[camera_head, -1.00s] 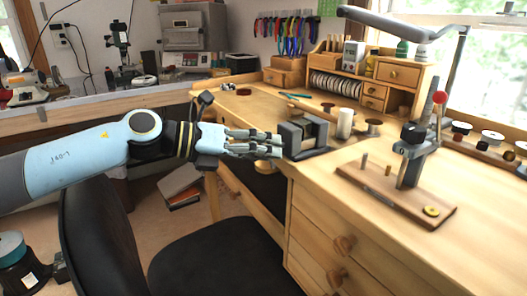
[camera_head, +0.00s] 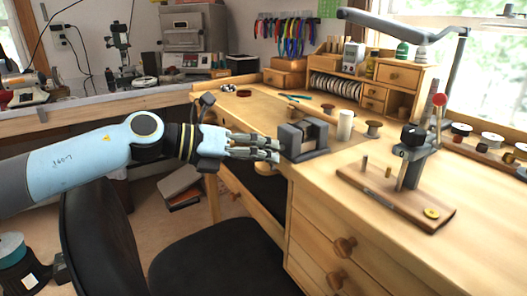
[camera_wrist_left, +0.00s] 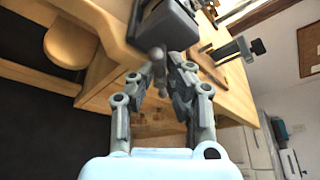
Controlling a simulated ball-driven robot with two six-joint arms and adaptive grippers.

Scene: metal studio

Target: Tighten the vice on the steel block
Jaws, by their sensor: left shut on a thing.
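The dark grey vice (camera_head: 291,140) stands at the left edge of the wooden bench, with its jaws upright. A block (camera_head: 309,131) shows between the jaws; I cannot tell whether both jaws touch it. My left gripper (camera_head: 276,150) comes in from the left, level with the near face of the vice. Its fingers are shut on the vice handle, which the fingers mostly hide in the head view. In the left wrist view, the dark vice body (camera_wrist_left: 170,24) is just beyond the fingers, and the grey handle (camera_wrist_left: 157,58) shows at the fingertips. My right gripper is out of view.
A white cylinder (camera_head: 345,124) and a spool (camera_head: 373,129) stand behind the vice. A black chair (camera_head: 225,262) is below my arm.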

